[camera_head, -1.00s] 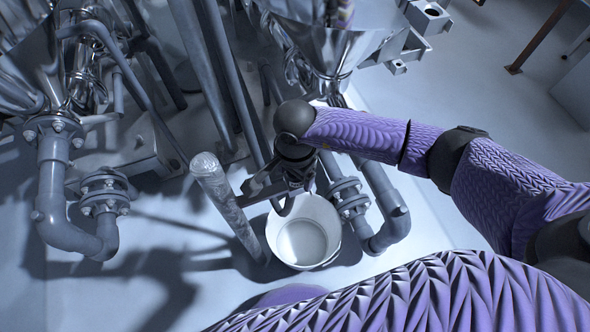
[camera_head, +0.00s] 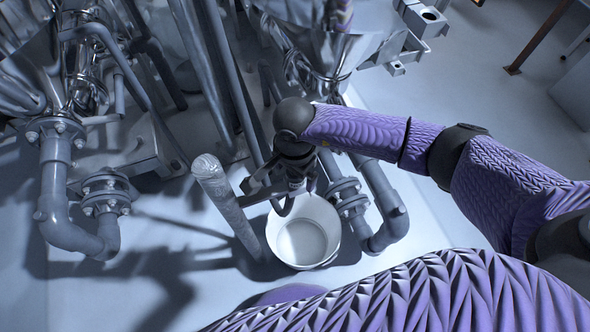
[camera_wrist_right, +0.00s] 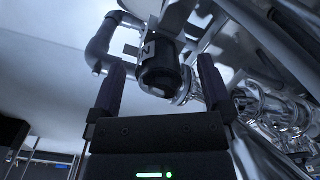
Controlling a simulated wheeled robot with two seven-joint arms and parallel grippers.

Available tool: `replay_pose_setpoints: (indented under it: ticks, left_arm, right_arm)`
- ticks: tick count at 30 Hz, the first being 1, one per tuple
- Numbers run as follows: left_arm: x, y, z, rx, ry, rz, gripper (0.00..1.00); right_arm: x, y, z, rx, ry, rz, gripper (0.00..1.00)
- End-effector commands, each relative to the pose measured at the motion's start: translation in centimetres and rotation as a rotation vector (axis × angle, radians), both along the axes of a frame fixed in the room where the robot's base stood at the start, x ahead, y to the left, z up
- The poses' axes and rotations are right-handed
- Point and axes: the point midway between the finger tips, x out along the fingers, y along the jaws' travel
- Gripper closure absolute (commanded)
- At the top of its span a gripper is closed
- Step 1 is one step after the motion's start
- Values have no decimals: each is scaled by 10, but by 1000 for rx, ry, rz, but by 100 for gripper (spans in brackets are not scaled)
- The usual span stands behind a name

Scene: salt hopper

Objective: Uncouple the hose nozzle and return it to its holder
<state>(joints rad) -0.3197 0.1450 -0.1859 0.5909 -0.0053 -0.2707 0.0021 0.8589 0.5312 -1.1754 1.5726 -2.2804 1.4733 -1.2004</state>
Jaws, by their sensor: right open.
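My right gripper (camera_head: 256,188) hangs beside the clear upright tube and above the white bucket's left rim. In the right wrist view its two fingers (camera_wrist_right: 163,78) stand apart, open. A dark cylindrical fitting (camera_wrist_right: 158,72), which looks like the nozzle or its coupling, sits between and beyond the fingertips. I see a gap on both sides of it and cannot tell whether a finger touches it. In the head view my wrist hides most of this spot; a dark curved piece (camera_head: 287,206) shows just below it. I cannot make out the nozzle's holder. My left gripper is out of view.
A white bucket (camera_head: 330,243) stands on the floor under my right wrist. A clear tube (camera_head: 226,198) rises to its left. Grey flanged pipes (camera_head: 350,200) stand close on the right, more (camera_head: 55,190) at far left. Steel hoppers (camera_head: 320,45) are behind. Floor at right is open.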

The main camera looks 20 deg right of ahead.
Motion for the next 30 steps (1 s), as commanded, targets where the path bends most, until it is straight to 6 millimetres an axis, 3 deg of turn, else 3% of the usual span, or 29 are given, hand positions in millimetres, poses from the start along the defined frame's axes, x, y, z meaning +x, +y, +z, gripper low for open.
replay_pose_setpoints:
  ticks: [18,30]
  left_arm:
    - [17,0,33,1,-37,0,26]
    - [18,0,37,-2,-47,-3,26]
  right_arm:
    - [0,0,47,-1,-3,0,0]
    - [1,0,55,-1,-3,0,0]
